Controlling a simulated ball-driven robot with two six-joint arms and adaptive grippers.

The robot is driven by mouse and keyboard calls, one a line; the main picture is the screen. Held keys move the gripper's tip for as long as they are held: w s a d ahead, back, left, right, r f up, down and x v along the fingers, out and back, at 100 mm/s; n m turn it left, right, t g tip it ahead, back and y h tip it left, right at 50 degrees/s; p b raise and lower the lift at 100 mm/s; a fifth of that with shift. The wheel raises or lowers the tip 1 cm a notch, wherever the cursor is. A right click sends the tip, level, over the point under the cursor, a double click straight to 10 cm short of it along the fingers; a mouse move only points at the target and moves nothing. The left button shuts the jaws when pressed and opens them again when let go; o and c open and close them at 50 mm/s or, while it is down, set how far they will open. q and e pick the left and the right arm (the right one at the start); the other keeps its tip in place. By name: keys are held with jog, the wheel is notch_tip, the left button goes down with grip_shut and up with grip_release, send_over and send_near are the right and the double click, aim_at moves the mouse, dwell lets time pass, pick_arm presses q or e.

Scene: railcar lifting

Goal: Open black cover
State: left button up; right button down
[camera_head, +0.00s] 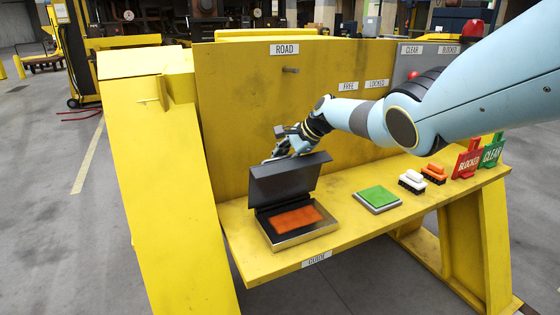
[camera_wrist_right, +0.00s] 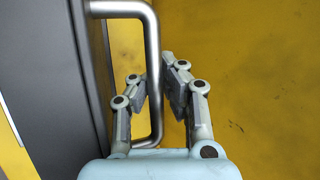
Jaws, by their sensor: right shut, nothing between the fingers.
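The black cover (camera_head: 290,179) stands raised and tilted back on its box (camera_head: 302,236), so the orange pad (camera_head: 296,218) inside is exposed. In the right wrist view, a dark panel, likely the cover (camera_wrist_right: 55,70), stands at the left, with a metal bar handle (camera_wrist_right: 153,50) on it. My right gripper (camera_head: 277,146) is just above and behind the cover's upper edge. It is shut, with nothing held; in the wrist view its fingertips (camera_wrist_right: 151,72) appear on either side of the handle. Whether they touch it is unclear. My left gripper is out of view.
The yellow shelf (camera_head: 237,232) also carries a green pad (camera_head: 377,198), white (camera_head: 412,181) and orange (camera_head: 434,173) blocks, and red (camera_head: 467,160) and green (camera_head: 492,151) signs at the right. The yellow upright panel (camera_head: 235,120) stands close behind my right gripper.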

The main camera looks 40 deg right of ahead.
jog(key=shift+w+d+r, duration=0.25)
jog(key=shift+w+r, duration=0.15)
jog(key=shift+r, duration=0.25)
jog(key=c, duration=1.3)
grip_release()
jog(key=shift+s, duration=0.25)
jog(key=shift+c, duration=0.2)
jog(key=shift+a+f, duration=0.15)
jog(key=shift+f, duration=0.1)
jog(key=v, duration=1.2)
jog(key=shift+s, duration=0.2)
